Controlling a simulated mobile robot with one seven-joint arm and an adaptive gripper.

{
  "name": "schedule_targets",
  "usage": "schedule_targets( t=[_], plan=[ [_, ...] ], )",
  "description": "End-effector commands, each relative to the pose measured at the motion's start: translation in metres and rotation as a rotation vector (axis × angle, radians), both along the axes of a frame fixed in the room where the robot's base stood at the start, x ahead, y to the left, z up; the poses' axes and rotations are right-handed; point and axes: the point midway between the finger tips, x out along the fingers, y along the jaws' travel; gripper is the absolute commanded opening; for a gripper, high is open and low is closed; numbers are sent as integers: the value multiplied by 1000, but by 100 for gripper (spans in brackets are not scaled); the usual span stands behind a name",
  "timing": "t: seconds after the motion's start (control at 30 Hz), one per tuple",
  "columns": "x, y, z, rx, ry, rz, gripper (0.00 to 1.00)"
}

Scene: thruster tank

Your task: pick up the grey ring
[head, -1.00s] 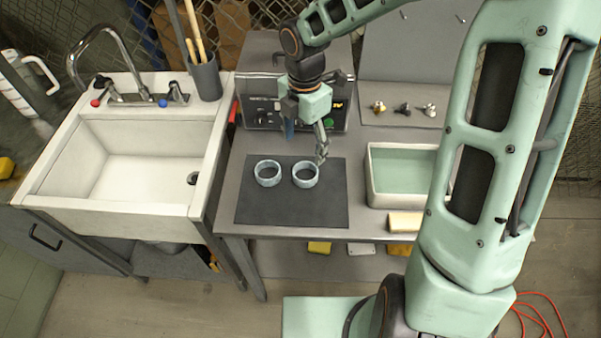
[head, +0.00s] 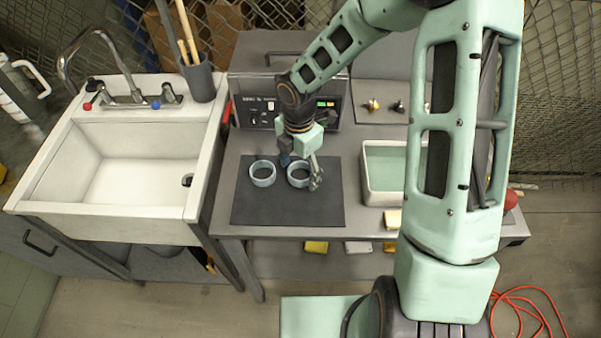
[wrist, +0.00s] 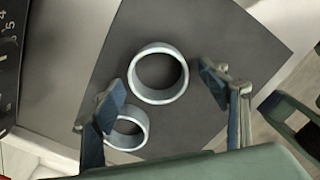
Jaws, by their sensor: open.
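Two short, open blue-grey rings lie flat on a dark mat (head: 255,212). The left ring is (head: 262,174) and the right ring is (head: 299,174) in the head view; their colours look alike, so I cannot tell which is meant by grey. My gripper (head: 301,168) is open at the right ring, its fingers partly covering that ring. In the wrist view, one ring (wrist: 159,97) shows between the two spread fingers (wrist: 160,80), apart from both. The other ring (wrist: 128,141) is lower left, partly hidden behind the left finger.
A control box (head: 255,105) stands behind the mat. A tray of greenish liquid (head: 366,186) is to the right, close to my gripper. Small knobs (head: 372,105) lie at the back. A white sink (head: 195,190) is left. The mat's front is clear.

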Motion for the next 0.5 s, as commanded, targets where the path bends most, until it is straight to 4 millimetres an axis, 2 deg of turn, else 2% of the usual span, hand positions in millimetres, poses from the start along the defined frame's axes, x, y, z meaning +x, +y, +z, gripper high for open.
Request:
schedule_targets(
  t=[0.07,0.4,0.5],
  plan=[
    [0,0,0,0,0,0,66],
    [0,0,0,0,0,0,29],
    [0,0,1,0,0,0,29]
  ],
)
